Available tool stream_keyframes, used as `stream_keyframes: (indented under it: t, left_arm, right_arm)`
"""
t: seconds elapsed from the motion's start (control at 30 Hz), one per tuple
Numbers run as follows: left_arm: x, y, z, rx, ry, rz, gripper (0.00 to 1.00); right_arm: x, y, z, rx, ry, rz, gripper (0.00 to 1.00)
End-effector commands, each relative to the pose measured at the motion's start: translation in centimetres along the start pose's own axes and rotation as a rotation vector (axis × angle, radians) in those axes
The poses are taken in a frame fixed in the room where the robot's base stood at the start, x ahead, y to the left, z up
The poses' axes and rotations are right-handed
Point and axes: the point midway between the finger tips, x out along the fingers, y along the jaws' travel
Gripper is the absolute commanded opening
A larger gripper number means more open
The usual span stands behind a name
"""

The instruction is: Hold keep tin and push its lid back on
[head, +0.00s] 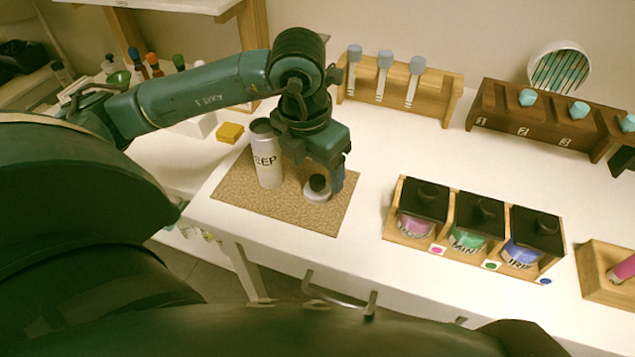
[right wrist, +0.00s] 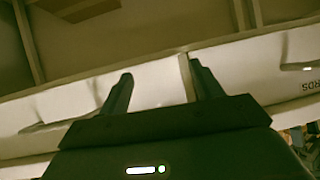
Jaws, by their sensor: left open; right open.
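The keep tin (head: 268,172) is a tall pale grey cylinder standing upright on a cork mat (head: 232,190), its label partly hidden so that "EEP" shows. Its top looks dark and open. The lid (head: 316,196), a pale disc with a black knob, lies on the mat to the right of the tin. My left gripper (head: 328,183) is open and points down at the lid's knob; a finger shows just right of the knob, and I cannot tell whether it touches. My right gripper (right wrist: 160,85) is open and empty in the right wrist view, away from the tin.
A wooden rack (head: 400,238) with black-lidded jars stands to the right. A rack with grey-topped sticks (head: 440,95) and a dark numbered rack (head: 540,125) stand behind. A yellow block (head: 230,132) lies behind the mat. The white table between mat and jar rack is clear.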

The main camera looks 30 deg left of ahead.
Motion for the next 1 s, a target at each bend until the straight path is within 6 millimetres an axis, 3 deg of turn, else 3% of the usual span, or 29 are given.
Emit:
stream_keyframes:
  t: [0.3, 0.67, 1.0]
  left_arm:
    - [4.2, 0.1, -0.2, 0.0, 0.003, 0.001, 0.7]
    - [4.4, 0.1, -0.1, 0.0, 0.0, 0.001, 0.7]
    - [4.3, 0.1, -0.1, 0.0, 0.0, 0.001, 0.43]
  right_arm:
    - [-0.2, 0.1, 0.1, 0.001, -0.013, 0.005, 0.65]
    - [-0.1, 0.2, 0.1, 0.005, -0.014, 0.009, 0.65]
    - [-0.1, 0.2, 0.0, 0.005, -0.011, 0.008, 0.65]
